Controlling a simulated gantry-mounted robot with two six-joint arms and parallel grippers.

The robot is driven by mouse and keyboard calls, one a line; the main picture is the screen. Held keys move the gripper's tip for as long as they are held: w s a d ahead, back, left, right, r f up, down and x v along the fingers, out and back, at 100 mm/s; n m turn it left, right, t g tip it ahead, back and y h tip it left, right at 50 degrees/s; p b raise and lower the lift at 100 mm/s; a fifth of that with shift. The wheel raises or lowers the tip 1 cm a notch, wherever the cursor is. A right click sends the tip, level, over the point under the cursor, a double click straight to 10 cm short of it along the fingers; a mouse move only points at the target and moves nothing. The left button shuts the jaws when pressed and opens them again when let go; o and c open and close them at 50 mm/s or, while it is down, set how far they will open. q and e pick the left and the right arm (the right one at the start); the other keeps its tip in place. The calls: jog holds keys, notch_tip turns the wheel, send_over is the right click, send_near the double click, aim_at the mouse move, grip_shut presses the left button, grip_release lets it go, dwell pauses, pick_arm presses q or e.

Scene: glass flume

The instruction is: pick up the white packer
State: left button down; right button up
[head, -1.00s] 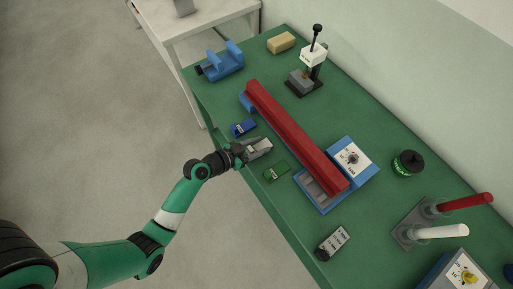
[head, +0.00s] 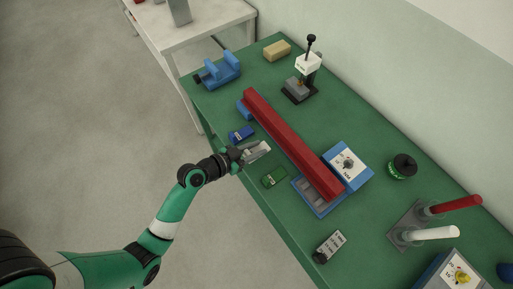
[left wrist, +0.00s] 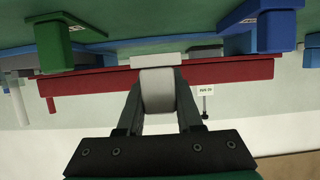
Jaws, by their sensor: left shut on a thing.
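The white packer (head: 260,149) is a small pale block at the front edge of the green bench, between a blue packer (head: 241,134) and a green packer (head: 275,176). My left gripper (head: 245,155) is shut on it from the front edge side. In the left wrist view, the white packer (left wrist: 158,88) sits between the two fingers, its wider end pointing away from me. The fingers cover part of its sides. I cannot tell whether it touches the bench. My right gripper is not in view.
A long red bar (head: 290,142) lies just behind the packers, over a blue base. A blue vise (head: 220,71), a small press (head: 303,77) and a tan block (head: 277,50) stand at the far end. A grey stand with red and white handles (head: 408,229) is at the right.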

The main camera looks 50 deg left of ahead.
pick_arm(q)
jog(key=s+d+r+p, duration=0.4)
jog(key=s+d+r, duration=0.3)
jog(key=s, duration=0.3)
jog(key=shift+s+d+r, duration=0.3)
jog(key=shift+s+r, duration=0.1)
jog(key=shift+r, duration=0.4)
